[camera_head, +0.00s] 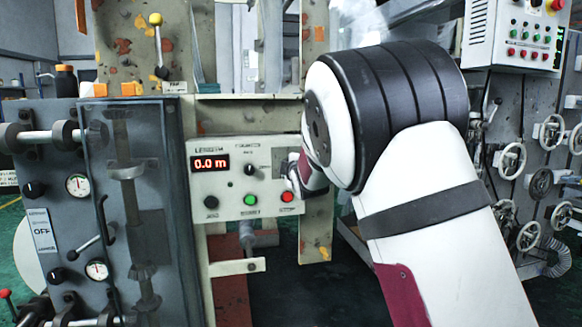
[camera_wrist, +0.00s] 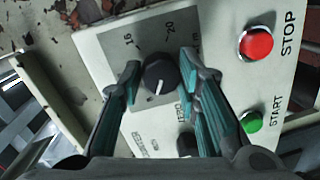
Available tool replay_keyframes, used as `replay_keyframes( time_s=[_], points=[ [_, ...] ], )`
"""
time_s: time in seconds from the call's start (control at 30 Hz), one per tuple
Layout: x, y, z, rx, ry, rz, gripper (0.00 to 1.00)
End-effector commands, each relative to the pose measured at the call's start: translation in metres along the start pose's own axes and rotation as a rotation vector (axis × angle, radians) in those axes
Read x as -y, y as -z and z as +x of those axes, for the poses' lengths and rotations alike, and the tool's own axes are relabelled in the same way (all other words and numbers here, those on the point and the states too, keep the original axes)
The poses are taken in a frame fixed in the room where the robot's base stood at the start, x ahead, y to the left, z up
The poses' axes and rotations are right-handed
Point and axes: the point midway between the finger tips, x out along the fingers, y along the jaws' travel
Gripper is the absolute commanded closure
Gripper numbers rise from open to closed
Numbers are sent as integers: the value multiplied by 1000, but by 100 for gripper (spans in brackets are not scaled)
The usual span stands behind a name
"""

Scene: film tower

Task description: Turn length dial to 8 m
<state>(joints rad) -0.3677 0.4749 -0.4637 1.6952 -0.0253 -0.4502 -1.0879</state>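The length dial (camera_wrist: 160,74) is a round black knob on a grey scale plate in the wrist view. Its white mark points down and slightly left in that picture; the numbers 16 and 20 show on the plate. My gripper (camera_wrist: 159,66) has its teal-padded fingers on either side of the dial, with small gaps visible, so it looks open. The length display (camera_head: 210,163) reads 0.0 m in the head view. There my arm hides the dial and most of my gripper.
The cream control panel (camera_head: 234,178) carries a green START button (camera_wrist: 252,122), a red STOP button (camera_wrist: 256,44) and a smaller black knob (camera_head: 211,202). A grey machine cabinet (camera_head: 60,230) with gauges stands left. Handwheels (camera_head: 510,160) and another button panel (camera_head: 512,36) are right.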

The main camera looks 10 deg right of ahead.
Motion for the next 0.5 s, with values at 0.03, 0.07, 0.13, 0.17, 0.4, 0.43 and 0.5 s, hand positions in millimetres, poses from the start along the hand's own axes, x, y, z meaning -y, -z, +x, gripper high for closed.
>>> replay_keyframes(
  time_s=[0.03, 0.07, 0.13, 0.17, 0.4, 0.43, 0.5],
  points=[
    [0, 0, 0, 0, 0, 0, 58],
    [0, 0, 0, 0, 0, 0, 52],
    [0, 0, 0, 0, 0, 0, 49],
    [0, 0, 0, 0, 0, 0, 49],
    [0, 0, -1, 0, 0, 1, 49],
    [0, 0, -2, 0, 0, 1, 49],
    [0, 1, -8, -1, 0, 2, 49]
  ],
)
